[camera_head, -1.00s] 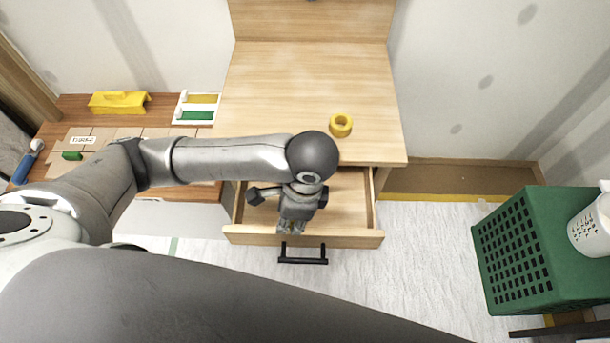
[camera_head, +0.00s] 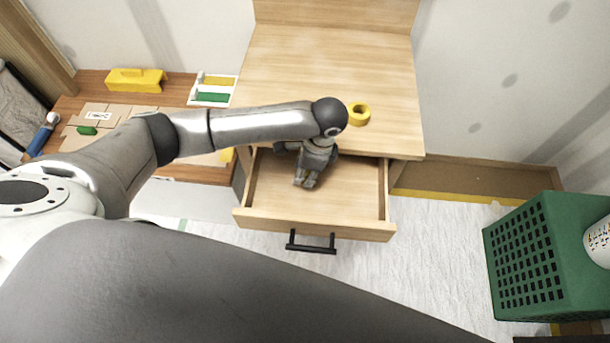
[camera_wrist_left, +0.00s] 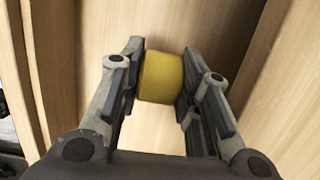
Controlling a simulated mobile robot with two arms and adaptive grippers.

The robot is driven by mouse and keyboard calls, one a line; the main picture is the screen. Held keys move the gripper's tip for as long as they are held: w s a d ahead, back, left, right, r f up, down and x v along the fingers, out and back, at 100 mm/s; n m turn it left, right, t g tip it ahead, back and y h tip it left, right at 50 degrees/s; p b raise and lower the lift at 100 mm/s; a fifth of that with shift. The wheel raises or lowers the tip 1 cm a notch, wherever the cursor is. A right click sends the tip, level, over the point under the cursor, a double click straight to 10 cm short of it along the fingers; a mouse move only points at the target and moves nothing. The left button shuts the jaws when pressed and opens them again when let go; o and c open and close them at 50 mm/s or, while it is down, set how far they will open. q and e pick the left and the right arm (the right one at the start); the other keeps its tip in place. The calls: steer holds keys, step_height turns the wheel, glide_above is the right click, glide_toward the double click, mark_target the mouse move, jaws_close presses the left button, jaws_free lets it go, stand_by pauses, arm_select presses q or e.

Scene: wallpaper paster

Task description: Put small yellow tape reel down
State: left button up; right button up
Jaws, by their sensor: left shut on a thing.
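In the left wrist view, the small yellow tape reel (camera_wrist_left: 161,77) sits between the two fingers of my left gripper (camera_wrist_left: 160,80), which is shut on it. In the head view my left gripper (camera_head: 307,181) points down inside the open drawer (camera_head: 262,195); the reel it holds is hidden there. Pale wood of the drawer lies below and around the reel in the wrist view. I cannot tell whether the reel touches the drawer floor. Another yellow tape reel (camera_head: 359,114) lies on the desk top. My right gripper is not in view.
The wooden desk (camera_head: 330,70) is mostly bare. The drawer's front has a black handle (camera_head: 311,243). A side table at left holds a yellow toolbox (camera_head: 136,80) and a white tray (camera_head: 212,90). A green crate (camera_head: 550,250) stands at right.

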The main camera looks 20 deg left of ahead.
mark_target(305, 177)
arm_select(q)
steer(key=shift+w+a+f, duration=0.1)
steer(key=shift+w+f, duration=0.1)
steer(key=shift+f, duration=1.5)
steer(key=shift+f, duration=0.1)
steer(key=o, duration=0.8)
steer(key=shift+o, duration=0.2)
steer(key=r, duration=0.4)
steer(key=d+r, duration=0.1)
steer(key=r, duration=0.3)
steer(key=d+r, duration=0.1)
steer(key=r, duration=0.3)
steer(key=shift+w+d, duration=0.2)
steer(key=shift+w, duration=0.05)
